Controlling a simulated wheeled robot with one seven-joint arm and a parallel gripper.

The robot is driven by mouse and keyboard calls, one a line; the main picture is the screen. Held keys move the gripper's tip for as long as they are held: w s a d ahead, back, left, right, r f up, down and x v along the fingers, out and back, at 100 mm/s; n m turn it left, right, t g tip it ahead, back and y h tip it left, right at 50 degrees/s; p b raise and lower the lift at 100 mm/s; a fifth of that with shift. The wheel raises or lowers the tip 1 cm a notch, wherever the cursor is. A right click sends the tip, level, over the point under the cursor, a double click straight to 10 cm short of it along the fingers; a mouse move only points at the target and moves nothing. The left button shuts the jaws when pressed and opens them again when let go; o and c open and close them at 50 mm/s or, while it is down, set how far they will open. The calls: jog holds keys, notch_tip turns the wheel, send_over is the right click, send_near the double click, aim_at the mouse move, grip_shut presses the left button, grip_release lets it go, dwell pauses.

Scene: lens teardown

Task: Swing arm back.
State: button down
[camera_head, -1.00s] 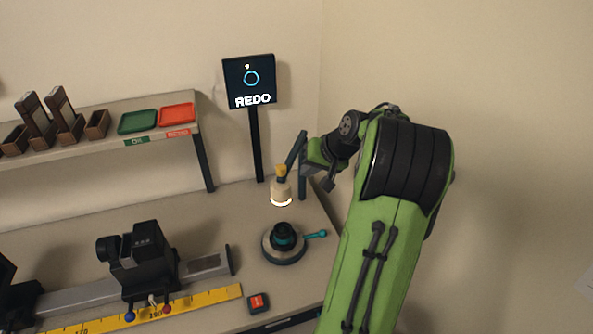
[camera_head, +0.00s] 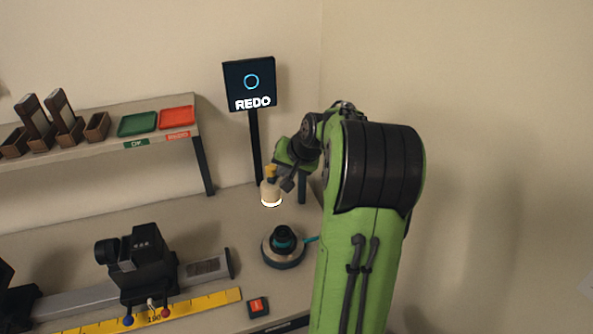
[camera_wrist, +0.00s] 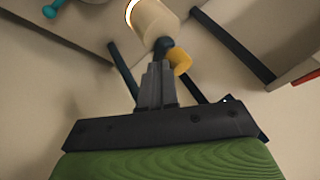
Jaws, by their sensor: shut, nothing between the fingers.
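The swing arm's cream lamp head (camera_head: 271,193), with a glowing lower rim and a yellow knob (camera_head: 270,172) on top, hangs above and slightly left of the round stand (camera_head: 284,247) with its dark lens. My gripper (camera_head: 287,185) is shut and empty, just right of the lamp head. In the wrist view the closed fingertips (camera_wrist: 158,66) point at the lamp head (camera_wrist: 153,22), with the yellow knob (camera_wrist: 180,62) beside them. I cannot tell whether they touch it. The arm behind the head is mostly hidden by my gripper.
A screen (camera_head: 249,84) reads REDO with a blue ring. A red button (camera_head: 258,307) lies in front of the stand. A black device (camera_head: 140,262) sits on a rail at left. The shelf (camera_head: 60,150) holds green and red trays. The right wall is bare.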

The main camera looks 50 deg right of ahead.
jog(key=w+a+m+g+h+p, duration=0.1)
jog(key=w+m+h+p, duration=0.3)
jog(key=w, duration=1.5)
jog(key=m+g+p, duration=0.1)
jog(key=m+p, duration=0.3)
jog(key=p, duration=0.1)
jog(key=shift+a+r+m+g+h, duration=0.25)
jog(key=shift+a+m+g+h, duration=0.05)
jog(key=shift+m+g+h, duration=0.1)
jog(key=shift+r, duration=0.2)
jog(key=b+v, duration=0.1)
jog(key=v, duration=1.4)
jog(key=shift+s+a, duration=0.2)
jog(key=shift+s, duration=0.15)
jog(key=shift+f, duration=0.1)
